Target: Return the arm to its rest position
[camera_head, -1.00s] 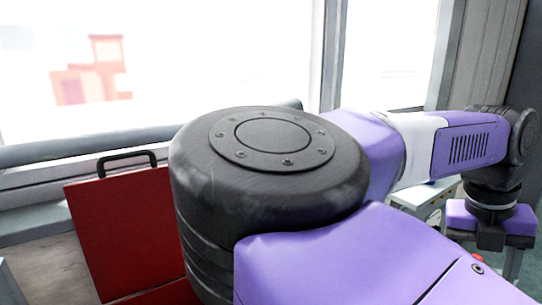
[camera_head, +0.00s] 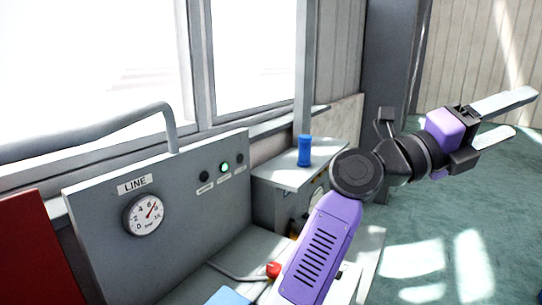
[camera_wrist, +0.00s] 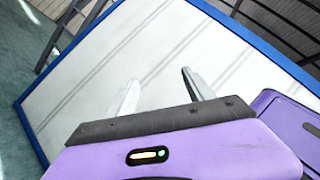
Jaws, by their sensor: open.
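My gripper (camera_head: 508,118) is raised at the right of the head view, above the green floor. Its two grey fingers point to the right and stand apart with nothing between them. In the wrist view my gripper (camera_wrist: 160,92) also shows both fingers spread and empty. Behind them is a large white panel (camera_wrist: 110,65) with a blue edge. My purple and black arm reaches up from the bottom middle of the head view to the gripper. The gripper touches nothing that I can see.
A grey console (camera_head: 100,225) with a LINE gauge (camera_head: 143,214) and a lit green lamp (camera_head: 224,167) stands at left. A blue cylinder (camera_head: 304,150) stands on a grey cabinet (camera_head: 285,178). A red knob (camera_head: 273,270) is near my arm. A red panel (camera_head: 35,250) is far left. Open floor (camera_head: 440,225) lies right.

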